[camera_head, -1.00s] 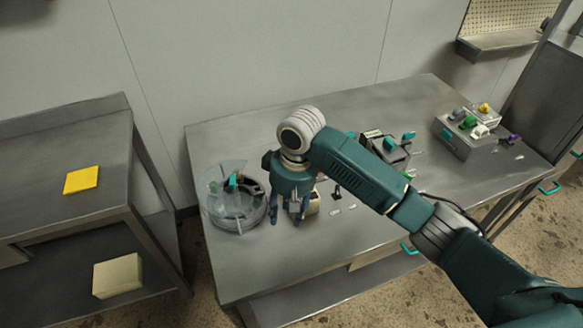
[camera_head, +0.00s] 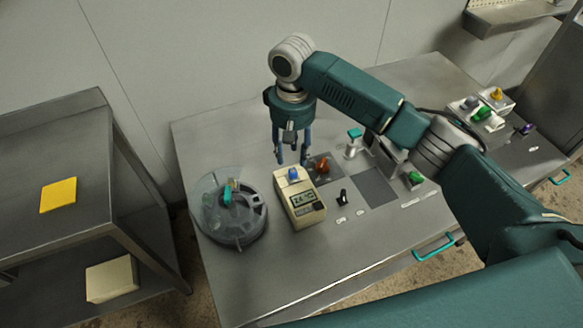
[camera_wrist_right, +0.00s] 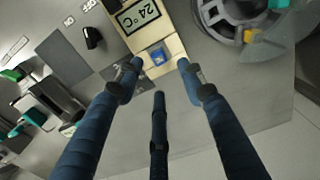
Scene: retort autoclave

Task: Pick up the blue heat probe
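The blue heat probe (camera_head: 293,174) shows as a small blue block at the far end of a beige thermometer unit (camera_head: 306,207) on the steel table. In the right wrist view the blue probe (camera_wrist_right: 157,56) sits on the beige unit (camera_wrist_right: 172,43), beside a display reading 24 °C. My right gripper (camera_head: 292,158) hangs fingers down just above and behind the probe. Its fingers (camera_wrist_right: 160,76) are spread and empty, with the probe visible beyond them; no contact shows. My left gripper is not in view.
The table's front left is clear. A side bench (camera_head: 75,135) holds a yellow pad (camera_head: 58,195).

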